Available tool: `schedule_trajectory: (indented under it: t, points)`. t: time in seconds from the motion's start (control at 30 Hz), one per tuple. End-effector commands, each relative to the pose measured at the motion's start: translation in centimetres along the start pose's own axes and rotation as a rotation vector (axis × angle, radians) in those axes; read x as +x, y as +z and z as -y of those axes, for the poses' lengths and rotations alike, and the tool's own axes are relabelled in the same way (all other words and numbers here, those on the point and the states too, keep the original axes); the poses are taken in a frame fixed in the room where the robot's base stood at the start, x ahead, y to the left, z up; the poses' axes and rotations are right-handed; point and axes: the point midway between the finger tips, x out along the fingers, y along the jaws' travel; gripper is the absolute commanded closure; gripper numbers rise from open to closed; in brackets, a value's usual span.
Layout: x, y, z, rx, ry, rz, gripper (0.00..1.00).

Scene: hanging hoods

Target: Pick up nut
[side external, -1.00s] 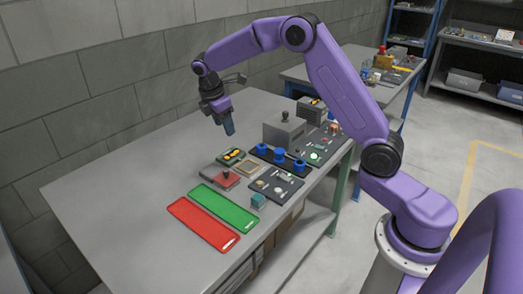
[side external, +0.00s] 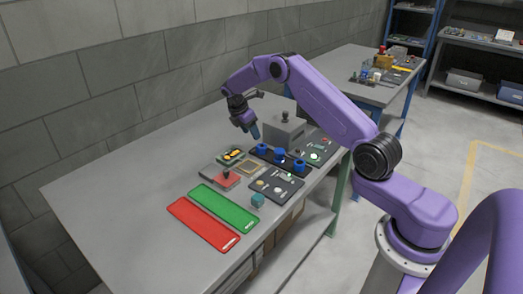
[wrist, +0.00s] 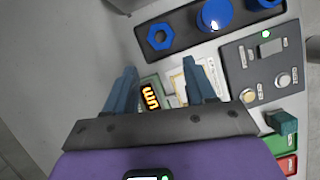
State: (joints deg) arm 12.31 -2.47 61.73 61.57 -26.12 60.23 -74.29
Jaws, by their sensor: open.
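The nut (wrist: 160,37) is a blue hexagonal ring with a dark hole, lying at the left end of a black tray (wrist: 180,38) in the wrist view. In the side view it seems to be the leftmost blue part (side external: 262,150) on that tray. My gripper (wrist: 160,70) is open and empty, its two blue-grey fingers apart, with the nut beyond the fingertips. In the side view my gripper (side external: 255,132) hangs above and just behind the tray's left end, not touching it.
Two more blue parts share the tray; one is a round part (wrist: 214,14). A grey box with a knob (side external: 284,128) stands close behind. The table's left is clear.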

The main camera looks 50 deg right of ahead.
Motion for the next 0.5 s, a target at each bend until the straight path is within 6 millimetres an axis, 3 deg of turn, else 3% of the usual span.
schedule_trajectory:
  t: [0.2, 0.5]
  points:
    - [3.7, 0.1, 0.1, 0.002, -0.002, 0.001, 0.45]
    - [5.7, 0.4, 0.2, 0.003, -0.003, 0.000, 0.45]
